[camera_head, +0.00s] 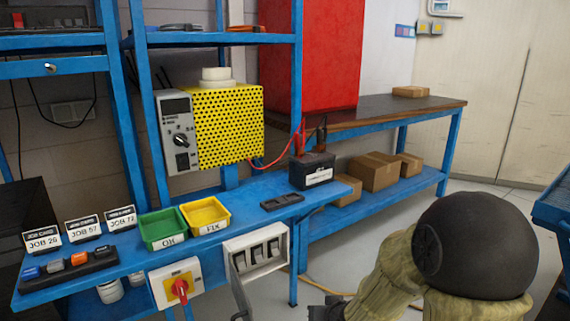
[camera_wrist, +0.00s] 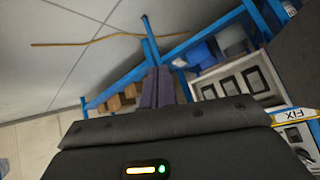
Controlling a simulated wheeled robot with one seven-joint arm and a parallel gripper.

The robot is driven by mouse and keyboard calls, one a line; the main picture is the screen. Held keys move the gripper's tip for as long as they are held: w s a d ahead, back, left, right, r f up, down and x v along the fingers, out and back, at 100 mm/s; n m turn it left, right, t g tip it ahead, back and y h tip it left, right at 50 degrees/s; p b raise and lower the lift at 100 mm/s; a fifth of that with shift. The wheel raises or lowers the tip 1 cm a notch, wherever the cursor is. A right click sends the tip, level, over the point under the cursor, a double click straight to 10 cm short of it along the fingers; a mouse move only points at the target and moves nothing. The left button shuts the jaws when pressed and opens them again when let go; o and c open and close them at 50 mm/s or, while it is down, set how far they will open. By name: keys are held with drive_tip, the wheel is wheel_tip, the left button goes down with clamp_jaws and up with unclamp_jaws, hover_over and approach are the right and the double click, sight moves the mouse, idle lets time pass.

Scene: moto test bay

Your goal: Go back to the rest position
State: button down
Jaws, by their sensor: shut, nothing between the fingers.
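My gripper (camera_wrist: 158,72) shows in the wrist view with its two dark fingers together and nothing between them. In the head view only a dark part of its end shows at the bottom edge, and its fingertips cannot be made out. It hangs in front of the blue bench (camera_head: 240,196), to the right of the grey switch panel (camera_head: 258,252), over the floor. In the wrist view the switch panel (camera_wrist: 236,88) lies to the right of the fingers, apart from them. My arm, in a tan cover with a dark round joint, fills the lower right of the head view.
The bench holds a green tray (camera_head: 163,243), a yellow tray (camera_head: 205,226), a black battery (camera_head: 312,181) and several job cards. A red switch (camera_head: 180,291) sits on its front. A blue cart (camera_head: 556,215) stands at the right edge. Floor (camera_head: 400,208) between is open, with a cable.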

drive_tip(key=s+d+r+g+h, duration=0.1)
drive_tip(key=s+d+g, duration=0.2)
drive_tip(key=s, duration=0.5)
drive_tip(key=s+d+r+g+h, duration=0.1)
drive_tip(key=s+d+g, duration=0.2)
drive_tip(key=s, duration=0.5)
wheel_tip(320, 180, up, 38)
drive_tip(key=p, duration=3.8)
drive_tip(key=shift+w, duration=0.3)
drive_tip(key=shift+d, duration=0.1)
drive_tip(key=shift+w, duration=0.15)
